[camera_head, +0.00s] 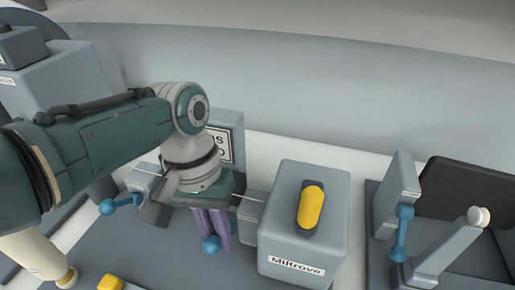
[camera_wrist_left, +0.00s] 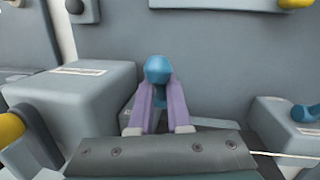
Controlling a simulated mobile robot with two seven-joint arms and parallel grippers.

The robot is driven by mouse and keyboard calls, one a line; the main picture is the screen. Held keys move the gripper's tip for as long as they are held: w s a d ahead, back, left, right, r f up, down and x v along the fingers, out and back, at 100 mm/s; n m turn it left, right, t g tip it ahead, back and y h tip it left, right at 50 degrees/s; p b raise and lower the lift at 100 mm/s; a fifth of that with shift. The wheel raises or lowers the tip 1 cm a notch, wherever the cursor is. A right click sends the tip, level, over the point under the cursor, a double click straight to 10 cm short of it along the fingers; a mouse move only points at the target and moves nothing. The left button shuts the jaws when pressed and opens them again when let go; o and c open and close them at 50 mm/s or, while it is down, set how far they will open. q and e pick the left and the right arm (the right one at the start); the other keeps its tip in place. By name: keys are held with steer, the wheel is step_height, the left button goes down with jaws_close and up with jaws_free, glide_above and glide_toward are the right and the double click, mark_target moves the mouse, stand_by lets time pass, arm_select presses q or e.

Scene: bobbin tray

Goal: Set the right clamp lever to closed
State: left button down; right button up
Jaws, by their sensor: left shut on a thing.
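A blue ball-ended clamp lever (camera_head: 211,244) sits low in the middle of the head view, under my left gripper (camera_head: 212,236). The gripper's purple fingers point down and are shut on the ball. In the left wrist view, the blue ball (camera_wrist_left: 158,68) shows between the two purple fingers (camera_wrist_left: 158,86). The lever's arm and pivot are hidden by the fingers and wrist. A second blue ball-ended lever (camera_head: 108,207) stands apart to the left; a blue lever also shows at the right edge of the wrist view (camera_wrist_left: 307,112). My right gripper is not in view.
A grey box labelled Miltrove with a yellow handle (camera_head: 311,208) stands close right of my left gripper. Farther right are a bracket with a blue handle (camera_head: 401,232) and a grey arm with a white knob (camera_head: 479,216). A sign panel (camera_head: 228,135) stands behind my wrist.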

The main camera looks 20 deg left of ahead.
arm_select(q)
steer(key=shift+d+r+g+b, duration=0.25)
steer(key=shift+g+b, duration=0.25)
steer(key=shift+g, duration=0.2)
steer(key=shift+r, duration=0.1)
steer(key=c, duration=0.8)
jaws_free()
steer(key=shift+s+a, duration=0.1)
steer(key=shift+a, duration=0.05)
steer(key=p+v, duration=0.2)
steer(key=v, duration=0.7)
steer(key=shift+a+r, duration=0.1)
steer(key=shift+r, duration=0.25)
